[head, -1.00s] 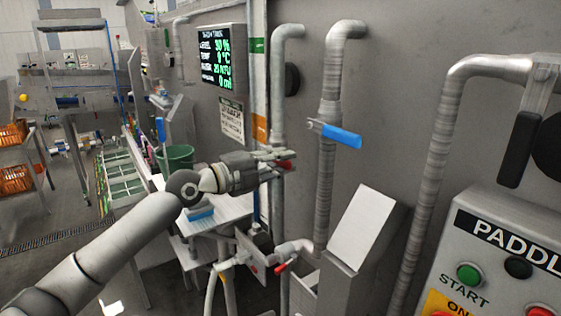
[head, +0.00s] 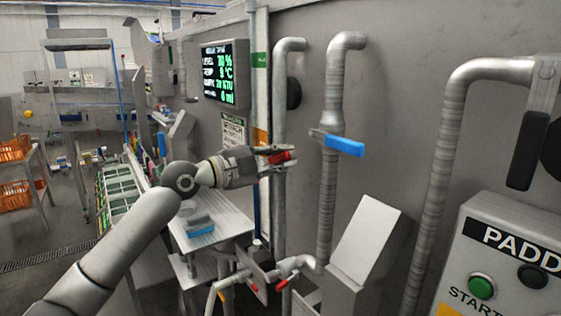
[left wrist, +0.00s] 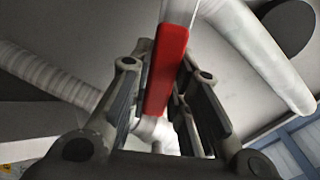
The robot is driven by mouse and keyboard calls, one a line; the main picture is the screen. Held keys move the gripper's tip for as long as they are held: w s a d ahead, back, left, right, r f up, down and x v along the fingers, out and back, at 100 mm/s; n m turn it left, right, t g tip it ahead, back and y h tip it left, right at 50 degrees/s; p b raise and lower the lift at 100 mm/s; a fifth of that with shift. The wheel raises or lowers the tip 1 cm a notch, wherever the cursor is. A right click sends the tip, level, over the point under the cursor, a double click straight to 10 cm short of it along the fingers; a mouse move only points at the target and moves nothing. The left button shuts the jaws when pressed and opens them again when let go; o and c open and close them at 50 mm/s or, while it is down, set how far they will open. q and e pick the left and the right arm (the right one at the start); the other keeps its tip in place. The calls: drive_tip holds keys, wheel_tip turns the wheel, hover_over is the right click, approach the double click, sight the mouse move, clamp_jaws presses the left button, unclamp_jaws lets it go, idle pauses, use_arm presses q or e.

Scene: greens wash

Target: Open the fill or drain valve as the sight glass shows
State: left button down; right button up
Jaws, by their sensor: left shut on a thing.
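My left gripper (head: 276,158) is shut on a red valve handle (head: 283,156) at the left vertical pipe (head: 280,200). In the left wrist view the red handle (left wrist: 167,70) stands between the two fingers. A blue valve handle (head: 344,146) sits on the pipe to the right (head: 328,200), lying across it and sloping slightly down to the right, with no gripper on it. A dark display (head: 219,72) on the wall shows a level that looks like 30 %. I cannot make out a sight glass for certain. My right gripper is not in view.
A control box (head: 500,260) with a green START button stands at the lower right, beside a sloped grey box (head: 368,240). Smaller red-handled valves (head: 284,283) sit low on pipes. A white table (head: 225,226) stands below my arm. Orange crates (head: 15,149) are at the far left.

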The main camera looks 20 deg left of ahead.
use_arm(q)
drive_tip(key=c, duration=1.3)
unclamp_jaws()
drive_tip(key=v, duration=1.2)
drive_tip(key=shift+w+a+f, duration=0.1)
drive_tip(key=shift+f, duration=0.05)
